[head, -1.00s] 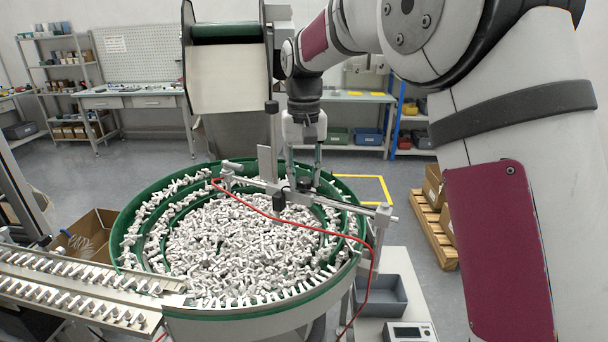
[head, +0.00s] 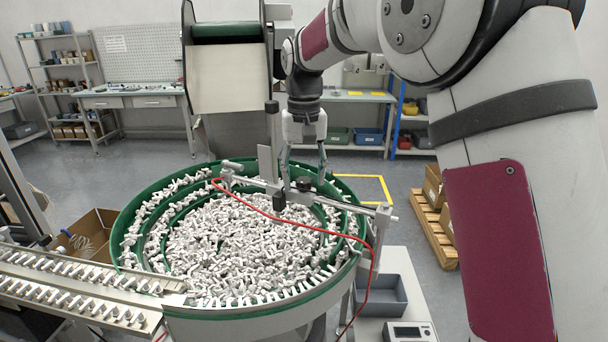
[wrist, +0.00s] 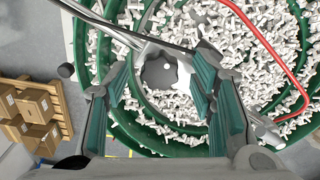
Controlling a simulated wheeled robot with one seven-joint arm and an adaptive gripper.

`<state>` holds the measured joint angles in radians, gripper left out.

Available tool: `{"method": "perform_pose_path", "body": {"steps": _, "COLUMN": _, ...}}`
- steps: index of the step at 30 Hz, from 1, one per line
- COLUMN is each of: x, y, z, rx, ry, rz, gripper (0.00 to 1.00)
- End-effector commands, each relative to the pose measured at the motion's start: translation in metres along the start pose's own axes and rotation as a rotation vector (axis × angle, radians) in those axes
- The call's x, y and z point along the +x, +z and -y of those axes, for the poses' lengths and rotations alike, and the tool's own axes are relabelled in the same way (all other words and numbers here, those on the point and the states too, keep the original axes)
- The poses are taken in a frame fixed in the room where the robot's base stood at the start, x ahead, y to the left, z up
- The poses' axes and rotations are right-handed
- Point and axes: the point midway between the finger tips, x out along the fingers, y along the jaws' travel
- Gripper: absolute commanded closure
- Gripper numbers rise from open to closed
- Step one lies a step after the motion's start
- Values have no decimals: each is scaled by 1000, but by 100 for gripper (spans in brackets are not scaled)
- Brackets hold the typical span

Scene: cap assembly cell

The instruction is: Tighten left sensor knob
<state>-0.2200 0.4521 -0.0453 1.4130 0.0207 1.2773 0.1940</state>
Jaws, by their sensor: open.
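A metal rod (head: 258,183) with clamps spans the green parts bowl (head: 128,213). A dark round knob (head: 304,184) sits on a clamp near the rod's middle. In the wrist view a dark grey knob (wrist: 159,73) with a white dot shows between the fingers. I take it as the same knob, but cannot tell whether it is the left sensor knob. My gripper (head: 304,174) points down above it. It is open and empty, with a finger (wrist: 118,82) and the other finger (wrist: 204,78) on either side of the knob, apart from it in the wrist view.
A red cable (head: 262,212) arcs over the bowl, close to the rod. A hopper (head: 230,85) and upright plate (head: 265,163) stand left of my gripper. Another clamp (head: 382,212) holds the rod's right end. White parts (head: 240,245) fill the bowl.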

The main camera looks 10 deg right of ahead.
Motion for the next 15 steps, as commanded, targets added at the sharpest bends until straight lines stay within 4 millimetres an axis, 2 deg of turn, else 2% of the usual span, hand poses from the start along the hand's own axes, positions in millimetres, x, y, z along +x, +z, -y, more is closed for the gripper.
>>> {"method": "perform_pose_path", "body": {"steps": 5, "x": -21, "y": -1, "z": 0, "rx": 0, "ry": -1, "rz": -4, "gripper": 49}}
{"method": "perform_pose_path", "body": {"steps": 15, "x": -88, "y": -1, "z": 0, "rx": 0, "ry": -1, "rz": -5, "gripper": 49}}
